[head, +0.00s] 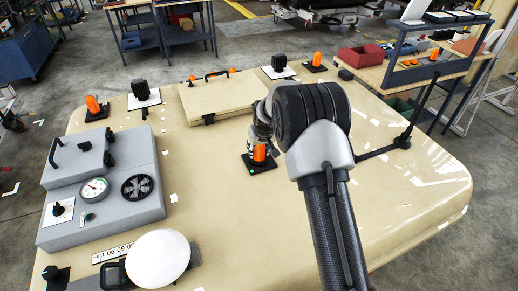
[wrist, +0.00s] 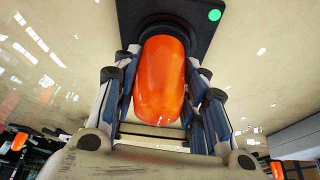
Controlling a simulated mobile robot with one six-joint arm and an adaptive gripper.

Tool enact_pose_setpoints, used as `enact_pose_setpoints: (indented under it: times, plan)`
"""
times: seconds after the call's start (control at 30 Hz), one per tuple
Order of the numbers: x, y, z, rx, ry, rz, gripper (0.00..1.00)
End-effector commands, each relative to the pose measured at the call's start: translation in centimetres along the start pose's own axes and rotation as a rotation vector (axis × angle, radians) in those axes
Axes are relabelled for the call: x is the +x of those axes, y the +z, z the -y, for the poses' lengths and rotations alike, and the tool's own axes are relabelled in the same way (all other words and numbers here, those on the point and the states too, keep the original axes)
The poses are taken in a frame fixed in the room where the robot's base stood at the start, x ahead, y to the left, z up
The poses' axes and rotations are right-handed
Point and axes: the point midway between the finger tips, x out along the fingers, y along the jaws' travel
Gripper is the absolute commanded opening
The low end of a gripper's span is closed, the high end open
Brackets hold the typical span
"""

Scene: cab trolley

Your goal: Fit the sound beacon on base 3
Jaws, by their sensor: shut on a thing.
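My gripper (head: 258,143) is at the middle of the beige cab roof, with its fingers on either side of an orange beacon (head: 259,153). In the wrist view my gripper (wrist: 160,62) is shut on the orange beacon (wrist: 160,85). The beacon's far end is at a black square base (wrist: 185,14) with a green dot; this base also shows in the head view (head: 262,167). I cannot tell whether the beacon is fully seated. Two black beacon-like units, at the left (head: 141,89) and back (head: 279,61), stand on white plates. I see no readable base number.
Orange beacons on black bases stand at the left (head: 93,105) and back right (head: 315,60). A grey panel box (head: 100,180) with gauge and fan, and a white dome (head: 158,257), occupy the left. A beige hatch (head: 220,97) lies behind my gripper. The right roof is mostly clear.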

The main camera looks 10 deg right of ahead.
Motion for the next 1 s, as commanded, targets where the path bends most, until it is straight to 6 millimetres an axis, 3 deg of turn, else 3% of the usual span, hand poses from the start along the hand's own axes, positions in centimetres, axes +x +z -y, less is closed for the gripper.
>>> enact_pose_setpoints:
  times: [0.2, 0.23, 0.57, 0.87, 1.0]
  plan:
    - [-0.02, -0.02, 0.00, 0.000, 0.000, -0.001, 0.11]
    - [-0.02, -0.02, 0.00, 0.000, 0.000, -0.001, 0.41]
    - [-0.01, -0.01, 0.00, 0.000, 0.000, 0.000, 0.62]
    - [-0.01, 0.05, 0.00, 0.000, 0.000, 0.001, 0.63]
    - [-0.96, -0.05, -0.01, 0.000, 0.000, -0.001, 0.63]
